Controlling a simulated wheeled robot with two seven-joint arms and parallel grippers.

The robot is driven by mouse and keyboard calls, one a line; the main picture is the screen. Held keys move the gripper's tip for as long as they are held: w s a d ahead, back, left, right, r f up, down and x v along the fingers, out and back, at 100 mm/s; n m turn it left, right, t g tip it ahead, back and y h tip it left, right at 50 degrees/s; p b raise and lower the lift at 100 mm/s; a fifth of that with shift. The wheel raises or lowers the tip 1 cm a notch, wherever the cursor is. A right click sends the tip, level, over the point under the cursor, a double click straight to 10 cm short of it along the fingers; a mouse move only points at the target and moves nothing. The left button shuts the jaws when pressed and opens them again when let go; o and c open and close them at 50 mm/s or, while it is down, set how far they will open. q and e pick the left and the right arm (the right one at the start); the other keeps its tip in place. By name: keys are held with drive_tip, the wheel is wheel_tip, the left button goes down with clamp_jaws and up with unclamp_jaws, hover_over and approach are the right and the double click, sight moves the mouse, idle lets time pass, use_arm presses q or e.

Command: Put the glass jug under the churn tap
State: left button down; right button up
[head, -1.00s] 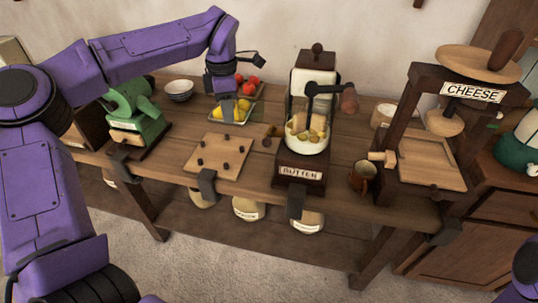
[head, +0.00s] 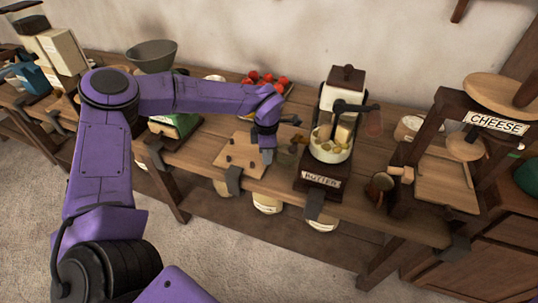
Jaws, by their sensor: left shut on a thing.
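The butter churn (head: 322,172), labelled BUTTER, stands on the workbench with a white bowl of yellowish pieces in it. Its small brown tap (head: 299,140) sticks out on its left side. A see-through glass jug (head: 287,157) shows faintly just left of the churn, close below the tap. My left gripper (head: 268,153) is shut on the jug from its left side, pointing down. I cannot tell whether the jug's base touches the bench. My right gripper is not in view.
A pegged wooden board (head: 232,148) lies left of the jug. A tray of red fruit (head: 267,80) is behind. A brown mug (head: 379,187) and the cheese press (head: 448,165) stand to the right. A green scale-like device is partly hidden by my arm.

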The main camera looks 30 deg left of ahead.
use_arm(q)
drive_tip(key=shift+w+d+f, duration=0.1)
drive_tip(key=shift+d+f, duration=0.35)
drive_tip(key=shift+d, duration=0.05)
drive_tip(key=shift+a+f, duration=0.1)
drive_tip(key=shift+a, duration=0.05)
drive_tip(key=shift+f, duration=0.1)
drive_tip(key=shift+f, duration=0.45)
drive_tip(key=c, duration=1.1)
unclamp_jaws()
wheel_tip(320, 180, up, 13)
drive_tip(key=shift+r+b, duration=0.1)
drive_tip(key=shift+b, duration=0.2)
